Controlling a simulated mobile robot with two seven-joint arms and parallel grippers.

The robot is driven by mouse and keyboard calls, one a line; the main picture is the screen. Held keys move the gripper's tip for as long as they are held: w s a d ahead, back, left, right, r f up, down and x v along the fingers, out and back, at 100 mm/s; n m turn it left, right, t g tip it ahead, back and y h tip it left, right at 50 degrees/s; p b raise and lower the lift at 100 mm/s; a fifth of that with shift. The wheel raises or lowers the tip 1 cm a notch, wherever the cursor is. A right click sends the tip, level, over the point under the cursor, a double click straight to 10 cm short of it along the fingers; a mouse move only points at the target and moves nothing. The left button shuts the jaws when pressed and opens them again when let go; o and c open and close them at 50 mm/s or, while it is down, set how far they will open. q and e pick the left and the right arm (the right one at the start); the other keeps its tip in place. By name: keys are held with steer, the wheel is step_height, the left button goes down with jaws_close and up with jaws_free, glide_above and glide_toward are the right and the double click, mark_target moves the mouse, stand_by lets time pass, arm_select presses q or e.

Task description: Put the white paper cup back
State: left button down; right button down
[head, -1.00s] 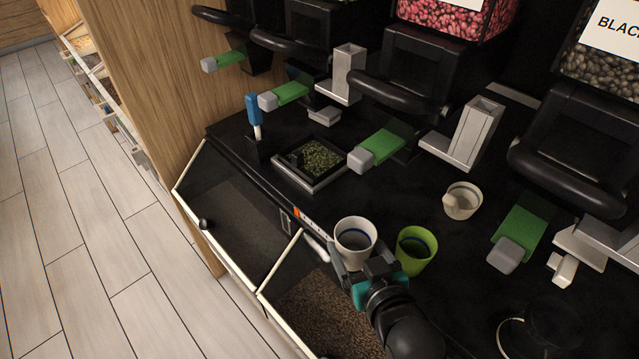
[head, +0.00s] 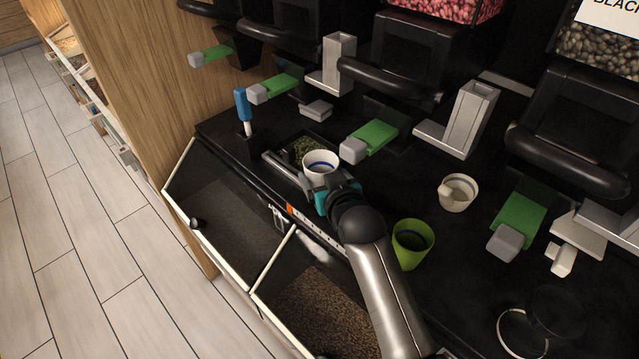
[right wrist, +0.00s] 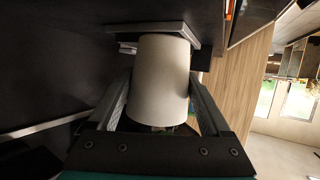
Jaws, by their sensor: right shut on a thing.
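The white paper cup (head: 321,163) has a blue ring inside and stands upright in my right gripper (head: 322,181). In the right wrist view the cup (right wrist: 161,80) fills the gap between the two fingers (right wrist: 160,103), which are shut on its sides. In the head view the cup overlaps the right side of the square black tray of green leaves (head: 276,160). I cannot tell whether it touches the tray. My left gripper is not in view.
A green cup (head: 411,246) stands on the black counter right of my right arm. A cream cup with a spout (head: 458,191) is farther right. A blue-handled tool (head: 243,106) stands left of the tray. Green-handled dispensers (head: 371,139) line the back.

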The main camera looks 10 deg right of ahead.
mark_target(320, 183)
steer(key=shift+w, duration=0.85)
steer(key=shift+w+f, duration=0.1)
step_height(320, 183, down, 3)
steer(key=shift+a+f+b, duration=0.1)
steer(key=shift+f+b, duration=0.05)
steer(key=shift+b, duration=0.65)
steer(key=shift+f, duration=0.2)
jaws_free()
